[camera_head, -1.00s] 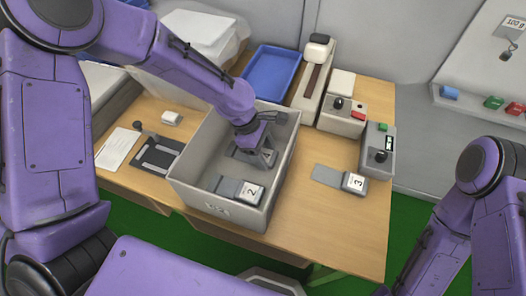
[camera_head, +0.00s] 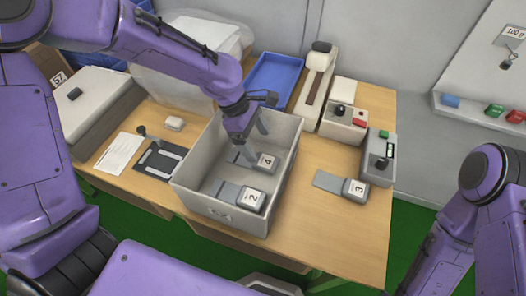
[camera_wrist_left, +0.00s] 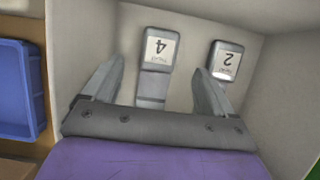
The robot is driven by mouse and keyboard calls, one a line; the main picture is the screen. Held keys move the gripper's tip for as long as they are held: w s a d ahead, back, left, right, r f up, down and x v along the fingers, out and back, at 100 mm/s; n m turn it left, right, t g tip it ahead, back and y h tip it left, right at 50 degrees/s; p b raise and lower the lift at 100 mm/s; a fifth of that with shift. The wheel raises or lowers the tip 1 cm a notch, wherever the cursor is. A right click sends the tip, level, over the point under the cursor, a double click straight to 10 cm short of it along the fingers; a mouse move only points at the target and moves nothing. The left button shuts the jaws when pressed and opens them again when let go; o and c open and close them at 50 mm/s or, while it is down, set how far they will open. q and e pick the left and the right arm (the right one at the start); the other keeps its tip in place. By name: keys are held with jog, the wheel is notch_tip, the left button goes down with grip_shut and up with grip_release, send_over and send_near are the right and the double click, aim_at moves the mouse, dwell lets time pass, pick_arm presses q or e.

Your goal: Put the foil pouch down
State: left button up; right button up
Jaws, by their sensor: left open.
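A grey foil pouch with a white label reading 4 (camera_head: 266,162) lies flat on the floor of the grey bin (camera_head: 222,214). It also shows in the left wrist view (camera_wrist_left: 160,48). A second pouch labelled 2 (camera_head: 251,200) lies nearer the bin's front wall; in the left wrist view it (camera_wrist_left: 227,60) is partly behind a finger. A third pouch labelled 3 (camera_head: 355,189) lies on the table right of the bin. My left gripper (camera_head: 256,140) is open and empty above pouch 4, its fingers apart from it. My right gripper is out of view.
A blue tray (camera_head: 271,78) stands behind the bin. Small devices with knobs (camera_head: 379,160) stand at the table's right. A black fixture (camera_head: 160,160) and a white sheet (camera_head: 119,153) lie left of the bin. The table's front right is clear.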

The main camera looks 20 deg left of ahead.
pick_arm(q)
jog(key=v, duration=0.4)
jog(key=shift+r, duration=0.15)
dwell(1.0)
